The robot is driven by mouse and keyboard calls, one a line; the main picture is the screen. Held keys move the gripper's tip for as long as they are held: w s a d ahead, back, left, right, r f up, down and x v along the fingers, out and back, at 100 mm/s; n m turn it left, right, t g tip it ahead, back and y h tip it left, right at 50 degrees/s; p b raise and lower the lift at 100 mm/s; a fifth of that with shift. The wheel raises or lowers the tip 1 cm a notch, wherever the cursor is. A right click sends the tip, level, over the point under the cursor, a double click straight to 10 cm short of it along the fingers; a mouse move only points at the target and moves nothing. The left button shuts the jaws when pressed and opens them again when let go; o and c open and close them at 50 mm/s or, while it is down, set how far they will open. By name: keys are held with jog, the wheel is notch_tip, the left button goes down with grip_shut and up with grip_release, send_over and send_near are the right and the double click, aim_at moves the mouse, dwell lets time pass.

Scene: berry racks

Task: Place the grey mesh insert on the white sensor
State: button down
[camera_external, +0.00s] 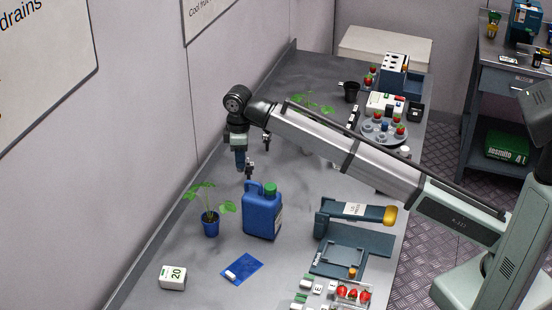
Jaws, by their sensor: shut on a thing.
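My gripper (257,172) hangs over the left part of the grey bench, above and behind the blue jug (262,212). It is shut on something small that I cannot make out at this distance. I cannot pick out the grey mesh insert in this view. No thing is clearly the white sensor. One small white piece (232,273) lies on a blue sheet (243,267) at the front. A white box marked 20 (173,278) stands to its left.
A seedling in a blue pot (210,224) stands left of the jug. A blue-grey stand (354,240) and a clear tray of red berries (353,293) are at front right. A round tray (383,132) and a black cup (351,92) are farther back. The bench's left-front surface has free room.

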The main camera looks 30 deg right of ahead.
jog(key=s+a+n, duration=0.1)
jog(key=s+a, duration=0.4)
jog(key=a, duration=0.3)
jog(key=s+a+n, duration=0.2)
jog(key=s+a, duration=0.2)
jog(key=a, duration=0.5)
jog(key=n, duration=0.2)
send_over(172, 274)
jog(key=shift+f, duration=4.7)
jog(key=shift+d+f, duration=0.1)
jog(key=c, duration=1)
grip_release()
jog(key=shift+o, duration=0.2)
notch_tip(172, 274, up, 12)
